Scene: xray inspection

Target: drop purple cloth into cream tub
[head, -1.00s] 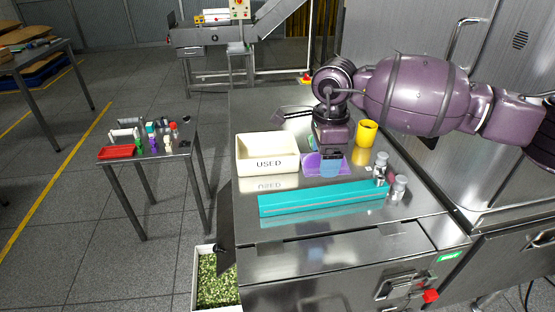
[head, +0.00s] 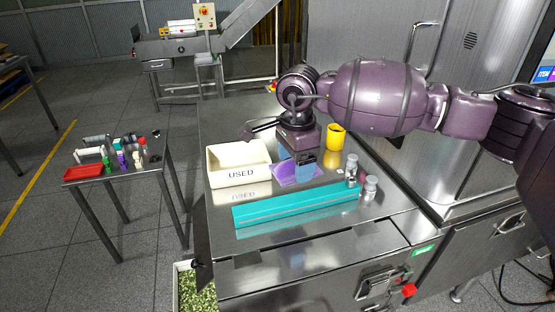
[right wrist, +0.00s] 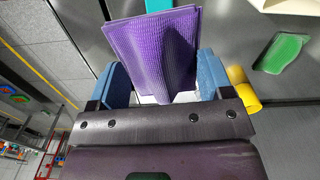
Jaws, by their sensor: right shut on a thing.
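The purple cloth (head: 288,175) lies on the steel bench just right of the cream tub. My right gripper (head: 304,168) points down at it and is shut on it. In the right wrist view the cloth (right wrist: 140,45) is bunched up between the blue fingers of the gripper (right wrist: 165,78), its flat part spreading away. I cannot tell whether the cloth has left the bench. The cream tub (head: 240,173), marked USED, stands open to the left of the gripper. My left gripper is not in view.
A long teal box (head: 295,205) lies in front of the tub and cloth. Two small jars (head: 370,188) stand at its right end. A yellow cup (head: 336,138) stands behind right of the gripper. A green piece (right wrist: 282,52) lies on the bench in the right wrist view.

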